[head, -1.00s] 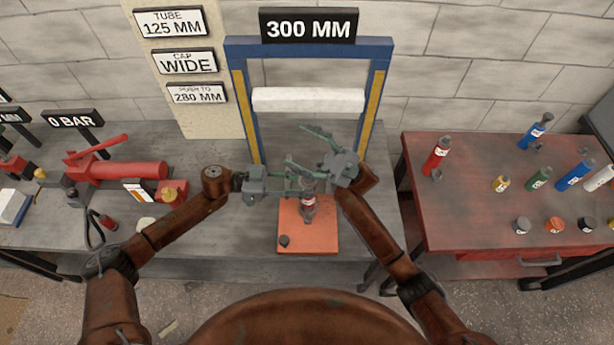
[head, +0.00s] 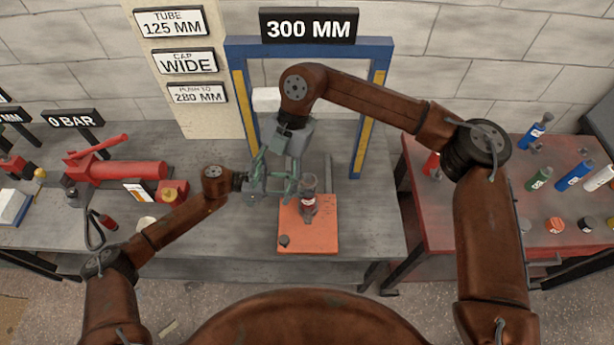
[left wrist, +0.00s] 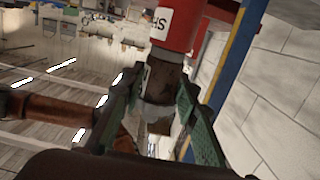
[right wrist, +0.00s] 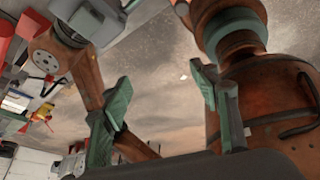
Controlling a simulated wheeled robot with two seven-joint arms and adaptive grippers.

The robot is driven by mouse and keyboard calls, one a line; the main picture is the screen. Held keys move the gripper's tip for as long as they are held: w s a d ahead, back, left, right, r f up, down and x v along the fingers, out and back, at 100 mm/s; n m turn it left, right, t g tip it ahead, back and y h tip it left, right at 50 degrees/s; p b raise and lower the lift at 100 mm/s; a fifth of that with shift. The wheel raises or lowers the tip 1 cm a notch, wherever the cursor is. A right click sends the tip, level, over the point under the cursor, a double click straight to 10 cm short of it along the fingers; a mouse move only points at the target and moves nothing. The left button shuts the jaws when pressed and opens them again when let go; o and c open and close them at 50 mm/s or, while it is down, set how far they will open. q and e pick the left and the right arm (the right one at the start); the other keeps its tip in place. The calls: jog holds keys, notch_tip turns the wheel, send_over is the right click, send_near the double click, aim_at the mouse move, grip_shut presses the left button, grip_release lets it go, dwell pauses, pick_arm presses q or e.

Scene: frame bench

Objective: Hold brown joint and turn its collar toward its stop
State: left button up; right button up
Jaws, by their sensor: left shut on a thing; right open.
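The brown joint (head: 308,183) stands upright on the orange plate (head: 322,240), with a red band and white label below its brown top. My left gripper (head: 296,189) comes in from the left and is shut on the joint's brown part. In the left wrist view that brown part (left wrist: 160,82) sits between the fingers (left wrist: 158,115), next to the red, labelled part (left wrist: 178,25). My right gripper (head: 278,172) is open and empty, reaching down behind and left of the joint, close to my left gripper. Its open fingers (right wrist: 160,100) show in the right wrist view. I cannot make out the collar or its stop.
A blue frame (head: 377,100) with a 300 MM sign (head: 308,27) stands behind; my right arm covers much of its white bar (head: 266,98). A red pump-like tool (head: 125,171) lies left. A red table (head: 455,225) with bottles and caps is right.

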aim_at(307, 177)
jog(key=w+d+r+m+t+h, duration=0.3)
jog(key=w+d+t, duration=0.1)
jog(key=w+d, duration=0.4)
jog(key=f, duration=1.1)
jog(key=shift+d+f, duration=0.2)
jog(key=shift+f, duration=0.05)
jog(key=c, duration=1.2)
